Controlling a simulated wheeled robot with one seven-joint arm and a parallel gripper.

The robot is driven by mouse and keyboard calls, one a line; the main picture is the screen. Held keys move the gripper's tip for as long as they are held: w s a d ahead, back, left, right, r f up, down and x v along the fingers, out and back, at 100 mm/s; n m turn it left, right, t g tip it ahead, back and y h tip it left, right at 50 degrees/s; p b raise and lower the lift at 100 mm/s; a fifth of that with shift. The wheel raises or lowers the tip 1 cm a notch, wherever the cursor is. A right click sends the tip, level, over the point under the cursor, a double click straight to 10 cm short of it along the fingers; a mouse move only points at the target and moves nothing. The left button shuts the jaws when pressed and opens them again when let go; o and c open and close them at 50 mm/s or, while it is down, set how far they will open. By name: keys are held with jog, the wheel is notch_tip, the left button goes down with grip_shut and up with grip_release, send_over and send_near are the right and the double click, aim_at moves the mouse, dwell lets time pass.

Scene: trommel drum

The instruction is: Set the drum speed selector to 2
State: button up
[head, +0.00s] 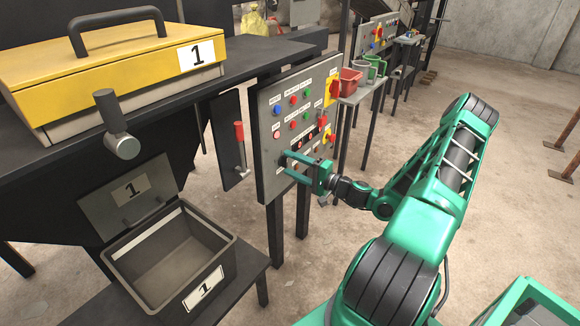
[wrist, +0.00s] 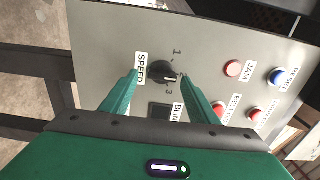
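The speed selector is a dark round knob (wrist: 158,71) on the grey control panel (head: 270,182). In the wrist view it sits beside a SPEED label (wrist: 141,68), with a 1 above and a 3 below on its right. A small light mark shows on the knob's right side; I cannot tell exactly which number it points to. My gripper (wrist: 160,74) is open, with one finger on each side of the knob.
Push buttons sit near the knob, including a red JAM button (wrist: 233,68) and a blue button (wrist: 277,77). A red-handled lever (head: 240,132) stands left of the panel.

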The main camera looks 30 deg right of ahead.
jog(key=v, duration=1)
jog(key=shift+s, duration=0.35)
jog(key=shift+d, duration=0.1)
jog(key=s+a+f+n+g+y, duration=0.1)
jog(key=s+a+n+g, duration=0.3)
jog(key=a+g, duration=0.2)
jog(key=s+a+n+g+y, duration=0.1)
jog(key=s+a+n+g, duration=0.35)
jog(key=a+g, duration=0.2)
jog(key=s+d+r+g+h, duration=0.2)
jog(key=s+r+h, duration=0.6)
jog(key=s+r, duration=0.9)
notch_tip(320, 180, up, 2)
jog(key=m+g, duration=0.1)
jog(key=g, duration=0.1)
jog(key=shift+s+d+g, duration=0.35)
jog(key=shift+d, duration=0.05)
